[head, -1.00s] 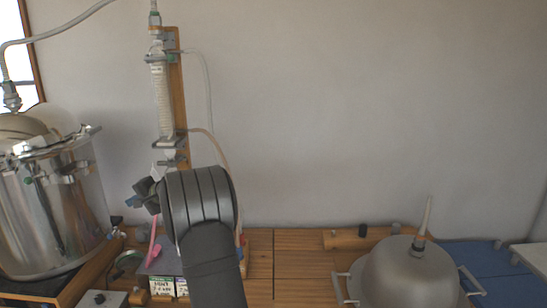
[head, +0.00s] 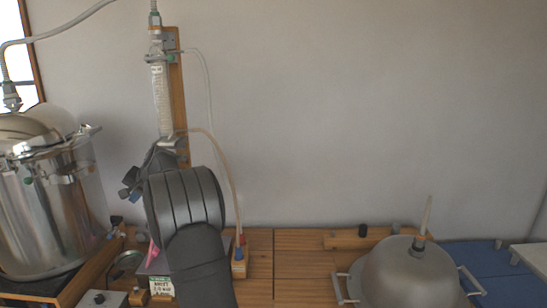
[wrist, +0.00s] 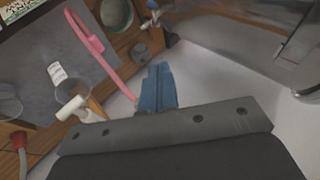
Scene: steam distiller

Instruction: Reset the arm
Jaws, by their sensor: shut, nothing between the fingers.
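My arm stands in front of the condenser stand in the head view, and its dark grey wrist hides part of the stand's lower end. My gripper (head: 127,193) points left, toward the steel still pot (head: 50,215), and is apart from it. In the wrist view the blue fingers of my gripper (wrist: 157,86) are together with nothing between them. Below them are a grey board and a pink curved tube (wrist: 92,48). A white-capped glass piece (wrist: 72,100) is to the left of the fingers.
The glass condenser (head: 161,95) is clamped to an upright wooden board (head: 178,95), with hoses running off it. A domed steel lid (head: 408,275) stands at the right on the wooden table. The table between (head: 300,265) is mostly clear. A blue mat (head: 490,262) lies far right.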

